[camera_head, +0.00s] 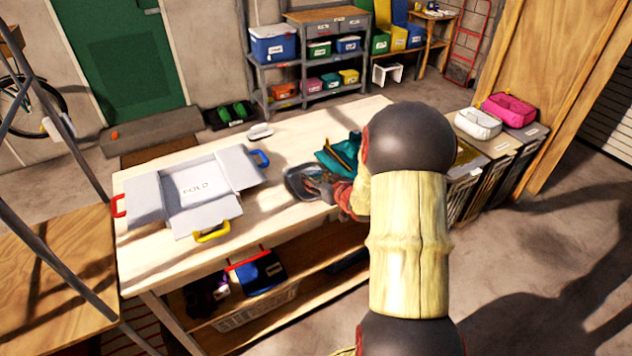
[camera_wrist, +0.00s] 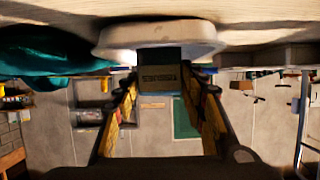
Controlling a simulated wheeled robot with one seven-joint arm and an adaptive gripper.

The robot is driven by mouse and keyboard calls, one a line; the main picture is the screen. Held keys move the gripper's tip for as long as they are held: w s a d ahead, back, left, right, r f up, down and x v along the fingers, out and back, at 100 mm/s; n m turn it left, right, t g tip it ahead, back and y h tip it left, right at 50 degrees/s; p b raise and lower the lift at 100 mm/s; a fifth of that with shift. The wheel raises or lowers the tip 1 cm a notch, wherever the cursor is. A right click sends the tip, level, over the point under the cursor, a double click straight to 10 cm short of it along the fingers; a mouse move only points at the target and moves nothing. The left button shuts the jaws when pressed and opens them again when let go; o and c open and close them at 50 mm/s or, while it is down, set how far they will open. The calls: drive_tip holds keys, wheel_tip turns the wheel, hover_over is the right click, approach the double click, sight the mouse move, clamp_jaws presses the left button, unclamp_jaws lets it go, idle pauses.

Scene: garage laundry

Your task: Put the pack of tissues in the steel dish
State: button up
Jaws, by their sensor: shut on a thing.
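The steel dish (camera_head: 294,184) is a dark grey round shape on the pale wooden table, left of my gripper (camera_head: 322,187) in the head view. In the wrist view my gripper (camera_wrist: 162,92) is shut on the pack of tissues (camera_wrist: 158,76), a dark blue-green block with a label. In the head view my gripper reaches over the dish's right part, and I cannot make out the pack there. In the wrist view a pale rounded shape lies just beyond the pack, overlapped by it. I cannot tell whether it is the dish or whether the pack touches it.
A teal cloth (camera_head: 335,160) lies right beside the dish. A small white item (camera_head: 260,131) lies near the back edge. Some bare table (camera_head: 270,205) shows between board and dish.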

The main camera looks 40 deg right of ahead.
drive_tip(key=shift+r, duration=0.1)
drive_tip(key=o, duration=0.9)
drive_tip(key=shift+c, duration=0.2)
